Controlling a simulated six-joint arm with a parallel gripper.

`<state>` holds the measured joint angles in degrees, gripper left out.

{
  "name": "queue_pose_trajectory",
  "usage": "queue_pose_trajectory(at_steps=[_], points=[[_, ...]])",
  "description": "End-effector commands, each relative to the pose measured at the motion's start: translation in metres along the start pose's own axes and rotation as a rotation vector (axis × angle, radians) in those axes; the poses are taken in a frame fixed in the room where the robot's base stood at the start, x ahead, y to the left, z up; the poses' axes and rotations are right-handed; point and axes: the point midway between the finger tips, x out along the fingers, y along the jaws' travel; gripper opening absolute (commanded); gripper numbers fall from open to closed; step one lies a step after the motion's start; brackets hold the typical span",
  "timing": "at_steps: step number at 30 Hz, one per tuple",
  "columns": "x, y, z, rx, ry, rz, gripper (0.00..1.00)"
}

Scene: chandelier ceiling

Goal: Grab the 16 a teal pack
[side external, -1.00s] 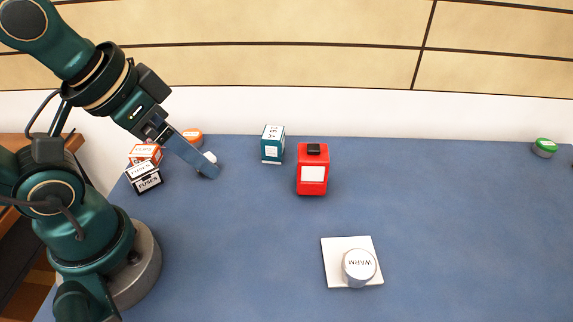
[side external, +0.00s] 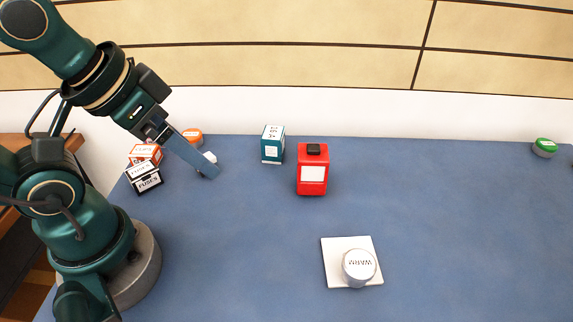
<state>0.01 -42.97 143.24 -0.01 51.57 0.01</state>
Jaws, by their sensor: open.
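The teal pack (side external: 272,147) is a small upright box with a white top and a white label, standing toward the back of the blue table. Its lettering is too small to read for sure. My gripper (side external: 208,170) is open and hangs low over the table to the left of the teal pack, apart from it. A small white thing (side external: 211,157) shows just behind the fingers; what it is I cannot tell.
A red container (side external: 312,175) with a black cap stands right of the teal pack. Fuse boxes, orange (side external: 146,153) and black-and-white (side external: 145,178), and an orange-lidded jar (side external: 192,135) are at left. A green-lidded jar (side external: 545,147) is far right.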

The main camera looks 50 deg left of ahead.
Motion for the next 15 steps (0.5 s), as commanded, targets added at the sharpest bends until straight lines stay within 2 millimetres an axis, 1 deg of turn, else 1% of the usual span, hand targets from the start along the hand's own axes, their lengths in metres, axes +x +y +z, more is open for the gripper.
queue_pose_trajectory(at_steps=[3, 4, 12, 15], points=[[0.000, 0.000, 0.000, 0.000, 0.000, 0.000, 0.87], [0.000, 0.000, 0.000, 0.000, 0.000, 0.000, 0.90], [0.000, 0.000, 0.001, 0.011, -0.002, -0.002, 0.90], [0.001, -0.011, 0.002, 0.065, -0.004, -0.049, 0.90]])
